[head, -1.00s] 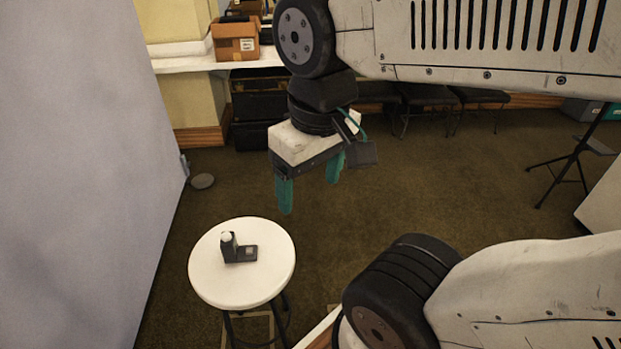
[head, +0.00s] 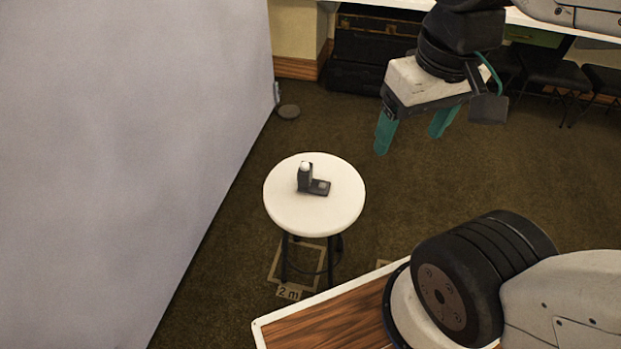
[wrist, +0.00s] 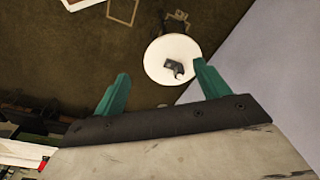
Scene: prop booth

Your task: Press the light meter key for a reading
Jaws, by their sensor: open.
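The light meter (head: 305,180) is a small dark device with a white dome on top and a flat foot to its right. It stands on a round white stool (head: 283,211). My gripper (head: 413,138) has two teal fingers, spread apart and empty. In the head view it hangs in the air to the right of the stool, apart from the meter. In the wrist view the meter (wrist: 172,68) sits on the stool (wrist: 154,62) far beyond the fingers, nearer the right one. The key itself is too small to make out.
A large pale grey panel (head: 120,150) stands close on the left of the stool. A floor mark reading 2 m (head: 289,293) lies below the stool. Dark cases (head: 372,50) and black chairs (head: 555,77) stand at the back. Carpet right of the stool is clear.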

